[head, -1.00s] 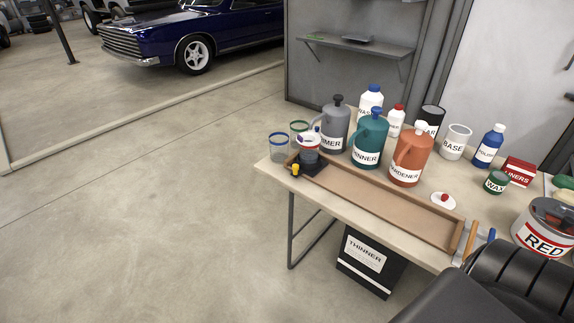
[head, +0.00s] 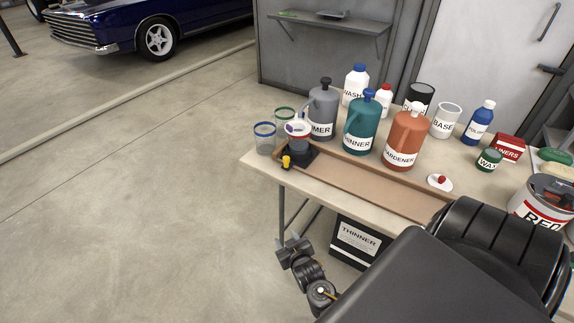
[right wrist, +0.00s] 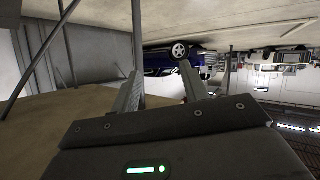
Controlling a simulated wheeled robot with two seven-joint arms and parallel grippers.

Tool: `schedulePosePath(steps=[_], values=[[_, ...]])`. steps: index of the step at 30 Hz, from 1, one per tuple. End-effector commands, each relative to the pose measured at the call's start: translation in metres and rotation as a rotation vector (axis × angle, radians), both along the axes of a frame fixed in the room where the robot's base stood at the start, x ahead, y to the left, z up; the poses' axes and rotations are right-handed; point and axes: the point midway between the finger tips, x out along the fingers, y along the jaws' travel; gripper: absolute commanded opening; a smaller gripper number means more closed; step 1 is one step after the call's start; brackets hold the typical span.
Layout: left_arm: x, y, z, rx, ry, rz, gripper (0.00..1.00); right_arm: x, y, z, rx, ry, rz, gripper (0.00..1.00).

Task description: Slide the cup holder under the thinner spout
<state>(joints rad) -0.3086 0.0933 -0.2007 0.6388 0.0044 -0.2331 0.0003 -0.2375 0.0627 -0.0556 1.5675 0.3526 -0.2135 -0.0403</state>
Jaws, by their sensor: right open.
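The cup holder (head: 311,156) is a dark block with a yellow knob, at the left end of a long brown tray (head: 385,187). A cup (head: 298,138) with a pale rim stands on it. The teal thinner dispenser (head: 363,128) stands behind the tray, right of the holder; its spout is hard to make out. My right gripper (head: 291,243) is low in front of the table, below and apart from the holder. In the right wrist view its fingers (right wrist: 160,85) are spread with nothing between them. My left gripper is not in view.
The grey primer dispenser (head: 322,112) and orange hardener dispenser (head: 405,140) flank the thinner. Two clear glasses stand beside the holder, one being the blue-rimmed glass (head: 264,140). A black thinner box (head: 356,243) is below the table.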

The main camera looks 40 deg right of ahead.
Motion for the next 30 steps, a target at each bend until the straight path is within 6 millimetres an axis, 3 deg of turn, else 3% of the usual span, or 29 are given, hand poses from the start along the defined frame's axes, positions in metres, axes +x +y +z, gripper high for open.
schedulePosePath(steps=[1,3,6,9,12,19,30], values=[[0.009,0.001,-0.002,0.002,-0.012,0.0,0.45,0.015,-0.011,0.046,-0.003,-0.106,-0.04,0.45],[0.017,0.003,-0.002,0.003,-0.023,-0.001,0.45,0.026,-0.025,0.1,-0.008,-0.224,-0.092,0.45],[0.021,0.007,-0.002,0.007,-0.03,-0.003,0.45,0.029,-0.039,0.157,-0.007,-0.348,-0.146,0.45],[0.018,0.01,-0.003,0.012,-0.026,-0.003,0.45,0.027,-0.049,0.191,-0.006,-0.423,-0.18,0.45],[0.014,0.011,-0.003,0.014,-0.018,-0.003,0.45,0.025,-0.052,0.206,-0.005,-0.456,-0.193,0.45],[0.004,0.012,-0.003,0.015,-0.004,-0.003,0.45,0.032,-0.057,0.21,-0.007,-0.462,-0.195,0.45],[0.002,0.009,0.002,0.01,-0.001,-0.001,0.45,0.089,-0.087,0.21,-0.009,-0.46,-0.195,0.45]])
